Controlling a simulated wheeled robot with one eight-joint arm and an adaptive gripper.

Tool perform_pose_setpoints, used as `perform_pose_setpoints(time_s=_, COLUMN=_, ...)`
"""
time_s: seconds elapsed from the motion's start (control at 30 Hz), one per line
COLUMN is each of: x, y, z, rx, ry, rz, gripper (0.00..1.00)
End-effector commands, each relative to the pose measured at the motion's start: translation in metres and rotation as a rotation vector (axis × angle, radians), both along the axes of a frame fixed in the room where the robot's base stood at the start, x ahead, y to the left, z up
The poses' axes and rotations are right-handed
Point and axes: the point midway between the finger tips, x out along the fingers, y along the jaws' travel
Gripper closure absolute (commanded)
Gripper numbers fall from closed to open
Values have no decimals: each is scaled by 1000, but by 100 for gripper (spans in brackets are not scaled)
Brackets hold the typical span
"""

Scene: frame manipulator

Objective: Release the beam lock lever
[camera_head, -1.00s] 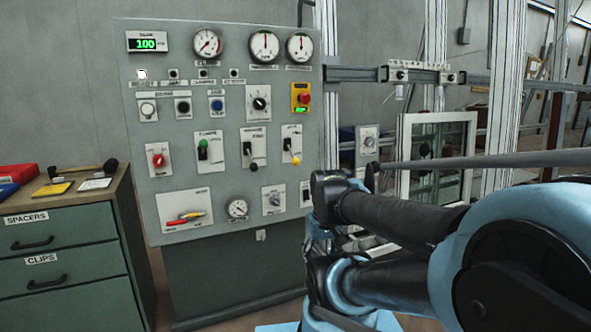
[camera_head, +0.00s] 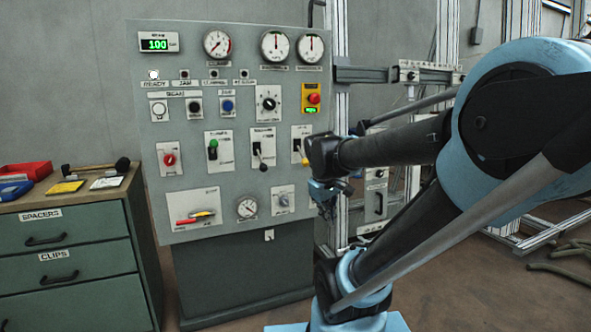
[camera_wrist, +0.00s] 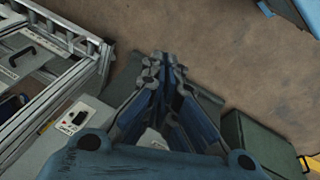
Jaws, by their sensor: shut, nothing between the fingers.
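The grey control panel (camera_head: 160,110) stands upright ahead. A red and yellow lever (camera_head: 199,215) lies nearly level on a white plate at its lower left. The labels are too small to read, so I cannot tell which one is the beam lock lever. My gripper (camera_head: 323,208) points down by the panel's lower right edge, apart from these levers. In the wrist view its blue fingers (camera_wrist: 165,66) are together and empty.
A green drawer cabinet (camera_head: 70,272) stands left of the panel, with a red tray (camera_head: 28,170) on top. A metal frame (camera_head: 340,110) rises right of the panel. Bare floor (camera_wrist: 225,50) shows below my gripper.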

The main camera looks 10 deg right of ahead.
Motion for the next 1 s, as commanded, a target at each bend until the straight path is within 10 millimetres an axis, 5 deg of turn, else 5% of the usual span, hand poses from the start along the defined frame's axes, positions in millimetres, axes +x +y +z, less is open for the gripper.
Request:
perform_pose_setpoints(time_s=0.47, x=110, y=14, z=51, rx=-232, ry=12, rz=358, gripper=100)
perform_pose_setpoints(time_s=1.0, x=239, y=62, z=84, rx=-512, ry=53, rz=748, gripper=100)
